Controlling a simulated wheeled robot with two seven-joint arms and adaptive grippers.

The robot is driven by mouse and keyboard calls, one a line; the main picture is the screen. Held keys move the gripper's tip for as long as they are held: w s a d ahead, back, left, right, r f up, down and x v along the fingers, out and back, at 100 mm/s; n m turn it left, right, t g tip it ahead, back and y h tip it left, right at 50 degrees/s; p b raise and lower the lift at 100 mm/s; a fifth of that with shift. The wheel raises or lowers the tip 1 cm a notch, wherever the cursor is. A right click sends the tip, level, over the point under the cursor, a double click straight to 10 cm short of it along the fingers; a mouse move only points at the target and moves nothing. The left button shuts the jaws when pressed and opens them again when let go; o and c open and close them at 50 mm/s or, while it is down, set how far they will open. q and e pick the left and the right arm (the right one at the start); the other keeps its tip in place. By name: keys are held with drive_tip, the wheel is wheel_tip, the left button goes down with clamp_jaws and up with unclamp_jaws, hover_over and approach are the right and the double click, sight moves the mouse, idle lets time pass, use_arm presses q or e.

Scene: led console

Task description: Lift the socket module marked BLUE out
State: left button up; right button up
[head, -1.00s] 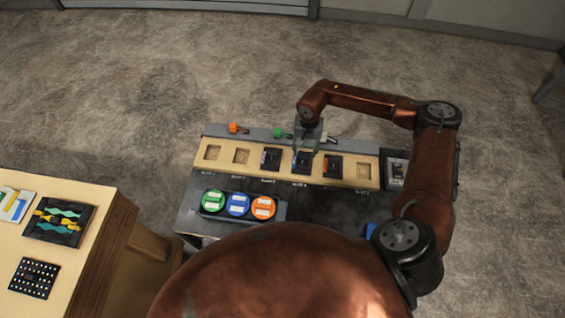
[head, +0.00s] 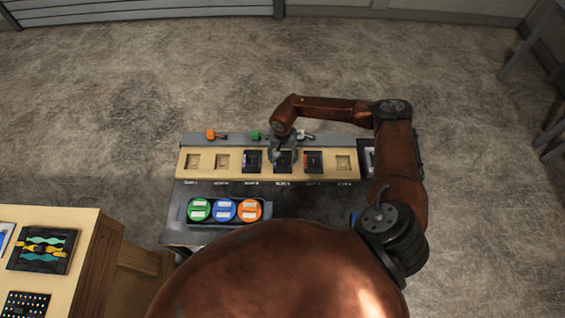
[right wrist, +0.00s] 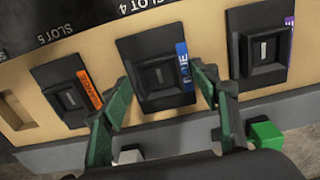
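The socket module marked BLUE (right wrist: 165,72) is a black block with a raised square middle and a blue label, partly hidden by a finger. It sits in slot 4 of the console's tan panel (head: 203,174); it also shows in the head view (head: 284,167), partly covered by my gripper. My right gripper (head: 277,152) is over this module. In the right wrist view its green fingers (right wrist: 162,80) are apart, one on each side of the module; whether they touch it I cannot tell. My left gripper is out of view.
An orange-labelled module (right wrist: 68,92) and a purple-labelled one (right wrist: 262,45) flank it closely. Orange (head: 211,134) and green (head: 256,135) pieces stand on the rear ledge. A tray of round coloured pieces (head: 224,222) is in front. A wooden table (head: 87,228) stands left.

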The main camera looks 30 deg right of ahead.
sight(281, 169)
drive_tip(key=c, duration=1.1)
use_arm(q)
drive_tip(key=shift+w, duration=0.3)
use_arm(e)
drive_tip(key=shift+r, duration=0.15)
